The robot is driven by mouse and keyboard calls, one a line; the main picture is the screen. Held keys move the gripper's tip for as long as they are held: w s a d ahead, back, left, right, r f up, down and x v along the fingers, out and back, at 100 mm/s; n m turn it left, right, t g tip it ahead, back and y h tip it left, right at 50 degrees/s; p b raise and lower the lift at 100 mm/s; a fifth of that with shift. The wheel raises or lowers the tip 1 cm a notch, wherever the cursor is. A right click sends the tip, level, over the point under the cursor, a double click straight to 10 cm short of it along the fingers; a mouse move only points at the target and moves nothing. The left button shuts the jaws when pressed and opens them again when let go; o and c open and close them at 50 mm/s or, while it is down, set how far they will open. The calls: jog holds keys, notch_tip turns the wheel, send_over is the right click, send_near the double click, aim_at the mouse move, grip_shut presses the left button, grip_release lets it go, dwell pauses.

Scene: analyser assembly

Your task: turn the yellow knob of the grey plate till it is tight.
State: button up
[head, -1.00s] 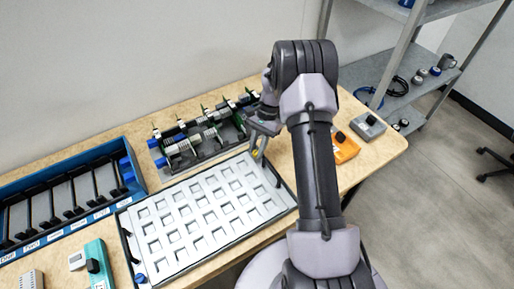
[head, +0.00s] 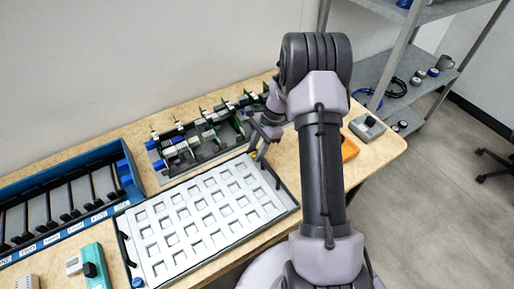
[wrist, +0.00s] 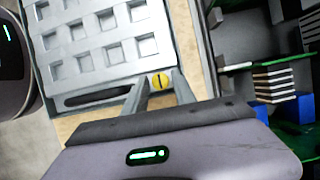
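The grey plate (head: 160,268) is a pale slab with rows of square recesses, lying on the wooden bench; part of it shows in the wrist view (wrist: 110,58). Its yellow knob (wrist: 160,80) is a small round head with a dark slot, at the plate's edge. In the head view the knob is mostly hidden by my gripper (head: 257,157). In the wrist view the two fingers of my gripper (wrist: 161,76) stand apart on either side of the knob, with narrow gaps. The knob's whole face shows. Whether the tips reach down beside it is unclear.
An open dark housing with green boards (head: 208,150) stands close behind the plate. A blue rack (head: 70,165) is at left, with a teal device (head: 94,268) in front. An orange box (head: 349,149) and a grey box (head: 367,127) lie right of my arm.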

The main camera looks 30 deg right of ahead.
jog(key=p+v, duration=0.6)
jog(key=v, duration=1.1)
jog(key=shift+r, duration=0.25)
